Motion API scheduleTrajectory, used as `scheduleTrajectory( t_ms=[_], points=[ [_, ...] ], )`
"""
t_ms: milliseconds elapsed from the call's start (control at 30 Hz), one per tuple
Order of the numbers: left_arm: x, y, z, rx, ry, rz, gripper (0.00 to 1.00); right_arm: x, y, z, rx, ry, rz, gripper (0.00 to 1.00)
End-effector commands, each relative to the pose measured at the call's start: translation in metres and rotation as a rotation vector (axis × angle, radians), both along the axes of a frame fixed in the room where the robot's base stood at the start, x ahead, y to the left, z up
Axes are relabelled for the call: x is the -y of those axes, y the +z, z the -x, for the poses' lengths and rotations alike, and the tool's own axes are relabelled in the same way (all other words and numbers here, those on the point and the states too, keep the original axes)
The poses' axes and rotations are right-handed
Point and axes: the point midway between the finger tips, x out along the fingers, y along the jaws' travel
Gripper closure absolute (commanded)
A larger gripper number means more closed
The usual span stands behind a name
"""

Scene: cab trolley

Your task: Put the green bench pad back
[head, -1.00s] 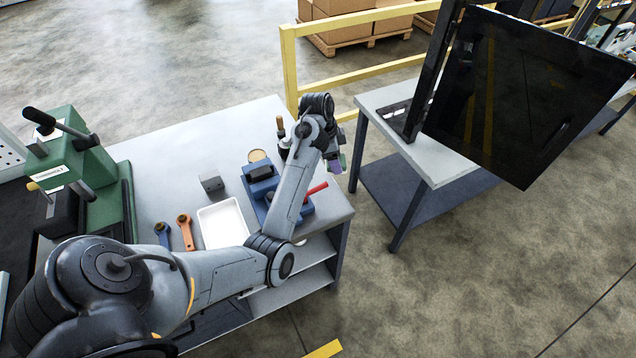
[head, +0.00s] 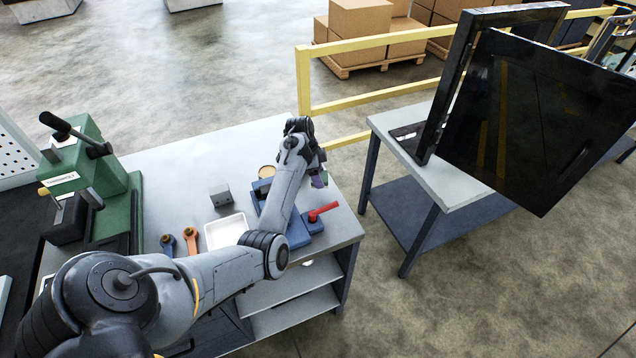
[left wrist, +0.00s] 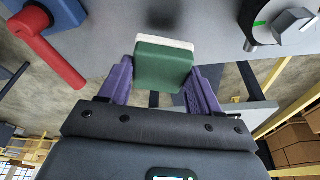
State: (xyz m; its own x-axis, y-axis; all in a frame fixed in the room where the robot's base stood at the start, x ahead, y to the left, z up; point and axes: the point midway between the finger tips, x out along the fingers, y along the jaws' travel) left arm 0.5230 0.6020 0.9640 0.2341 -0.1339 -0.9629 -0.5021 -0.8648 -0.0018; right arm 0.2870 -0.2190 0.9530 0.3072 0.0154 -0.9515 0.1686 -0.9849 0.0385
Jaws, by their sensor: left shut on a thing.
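The green bench pad (left wrist: 163,68) has a white layer along one edge. In the left wrist view it sits between the purple fingers of my left gripper (left wrist: 162,84), which is shut on it. In the head view my left gripper (head: 318,181) is over the right edge of the grey workbench (head: 205,160), behind the red handle (head: 322,211) of the blue vise. The forearm hides part of this area. I cannot tell whether the pad touches the bench. My right gripper is not in view.
The blue vise (head: 298,238) stands at the bench's right front. A white tray (head: 226,232), a grey block (head: 220,195) and a green press (head: 85,165) are further left. A second table (head: 450,185) with a large black panel (head: 535,115) stands right, across a floor gap.

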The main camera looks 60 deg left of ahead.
Motion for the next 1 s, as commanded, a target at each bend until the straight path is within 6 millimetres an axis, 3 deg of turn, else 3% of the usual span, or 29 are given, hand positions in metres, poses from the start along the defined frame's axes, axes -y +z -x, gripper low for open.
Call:
scheduleTrajectory(
  t_ms=[400, 833, 867, 1000],
  points=[
    [0.0, -0.039, 0.0, -0.001, -0.001, 0.0, 0.66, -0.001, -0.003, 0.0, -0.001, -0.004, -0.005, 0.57],
    [0.0, -0.044, 0.0, 0.0, -0.001, 0.0, 0.66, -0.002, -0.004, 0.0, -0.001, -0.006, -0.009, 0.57],
    [0.0, -0.043, 0.0, 0.0, -0.001, 0.0, 0.32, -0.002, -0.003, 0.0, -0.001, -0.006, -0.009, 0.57],
    [0.0, -0.043, 0.0, 0.0, -0.001, 0.0, 0.11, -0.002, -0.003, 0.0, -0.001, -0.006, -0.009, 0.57]
  ],
)
